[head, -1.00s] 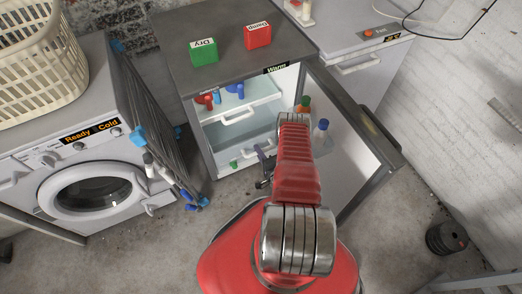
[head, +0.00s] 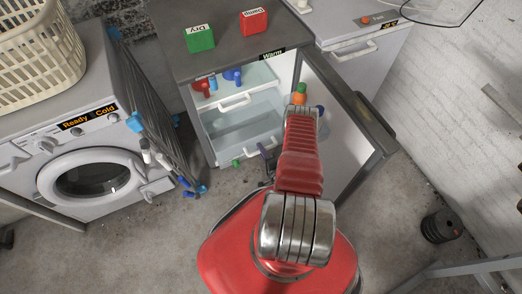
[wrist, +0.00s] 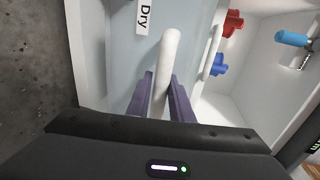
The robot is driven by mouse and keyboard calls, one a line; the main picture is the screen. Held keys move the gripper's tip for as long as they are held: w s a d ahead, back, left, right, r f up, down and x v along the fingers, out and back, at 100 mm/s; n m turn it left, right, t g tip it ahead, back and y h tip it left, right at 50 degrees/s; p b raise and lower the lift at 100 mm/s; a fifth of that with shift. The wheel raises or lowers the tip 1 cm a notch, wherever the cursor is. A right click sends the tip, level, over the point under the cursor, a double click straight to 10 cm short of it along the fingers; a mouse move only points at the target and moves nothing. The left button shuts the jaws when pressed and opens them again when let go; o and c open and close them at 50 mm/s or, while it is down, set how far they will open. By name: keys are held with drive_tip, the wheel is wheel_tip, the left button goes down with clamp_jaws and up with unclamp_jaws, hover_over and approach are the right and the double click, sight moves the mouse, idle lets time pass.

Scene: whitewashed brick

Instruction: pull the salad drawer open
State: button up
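The salad drawer (head: 222,122) is the lower pale tray in the open fridge, and it stands partly pulled out. Its white bar handle (wrist: 168,52) shows in the wrist view. My gripper (head: 268,160) is at the drawer front, with its purple fingers (wrist: 160,100) on either side of the handle and closed onto it. My red arm hides part of the drawer's right side in the head view.
The fridge door (head: 345,135) stands open at the right, close to my arm. A folded drying rack (head: 150,95) and a washing machine (head: 70,150) stand left. A black cylinder (head: 441,226) is on the floor right.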

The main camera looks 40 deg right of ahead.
drive_tip(key=o, duration=0.4)
drive_tip(key=shift+o, duration=0.2)
drive_tip(key=shift+s, duration=0.1)
drive_tip(key=v, duration=1.3)
drive_tip(key=shift+s, duration=0.25)
drive_tip(key=shift+a, duration=0.1)
idle(0.3)
